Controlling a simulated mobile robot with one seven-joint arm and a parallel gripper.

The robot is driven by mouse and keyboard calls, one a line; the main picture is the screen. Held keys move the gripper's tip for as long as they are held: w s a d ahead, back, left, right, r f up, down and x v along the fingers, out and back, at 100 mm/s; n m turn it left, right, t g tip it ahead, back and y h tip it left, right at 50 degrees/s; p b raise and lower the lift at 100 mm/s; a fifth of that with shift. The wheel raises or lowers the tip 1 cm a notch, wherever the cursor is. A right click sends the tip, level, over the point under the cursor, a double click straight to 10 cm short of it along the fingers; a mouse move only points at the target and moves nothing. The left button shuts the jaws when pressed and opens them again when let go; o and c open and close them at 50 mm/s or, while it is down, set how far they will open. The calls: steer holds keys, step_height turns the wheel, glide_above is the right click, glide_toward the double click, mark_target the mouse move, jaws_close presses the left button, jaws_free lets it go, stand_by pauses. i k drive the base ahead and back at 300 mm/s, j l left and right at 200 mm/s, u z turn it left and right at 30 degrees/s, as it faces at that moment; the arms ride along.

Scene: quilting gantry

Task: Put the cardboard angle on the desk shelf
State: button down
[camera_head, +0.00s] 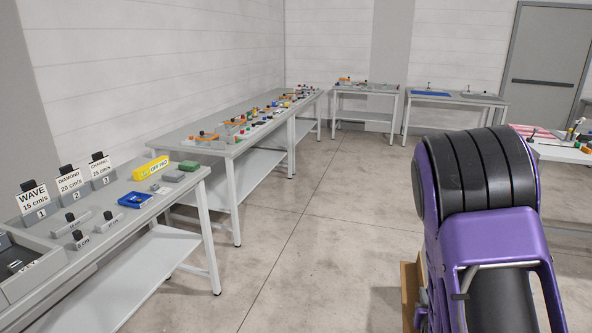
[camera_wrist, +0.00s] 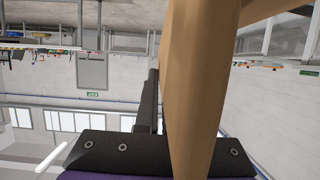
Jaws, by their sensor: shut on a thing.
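The tan cardboard angle (camera_wrist: 197,80) fills the middle of the wrist view as a long upright strip close to the lens. My gripper (camera_wrist: 156,80) is shut on it, with a dark finger along its left side. In the head view a sliver of the cardboard angle (camera_head: 408,292) shows left of my purple arm, which hides the rest and the gripper. The near left desk has a pale lower shelf (camera_head: 160,268), bare where visible. The desk behind it has a lower shelf (camera_head: 262,163) too. I cannot tell which is the desk shelf.
The near desk top (camera_head: 190,180) holds numbered signs, a blue tray (camera_head: 135,200) and a yellow box (camera_head: 151,168). More tables stand along the back wall. A table (camera_head: 565,153) is at right, partly behind my arm. The middle floor (camera_head: 310,250) is clear.

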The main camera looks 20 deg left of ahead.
mark_target(162, 261)
steer(key=i+u, duration=0.25)
steer(key=i, duration=0.2)
steer(key=i+l+u, duration=0.1)
steer(key=i+u, duration=0.6)
steer(key=i+l+u, duration=0.15)
steer(key=u, duration=0.25)
steer(key=i+l+u, duration=0.25)
steer(key=u, duration=0.15)
steer(key=i+l+u, duration=0.65)
steer(key=l+u, duration=0.3)
steer(key=i+l+u, duration=0.15)
steer(key=l, duration=0.15)
steer(key=l+u, duration=0.1)
steer(key=l, duration=0.25)
steer(key=i, duration=0.05)
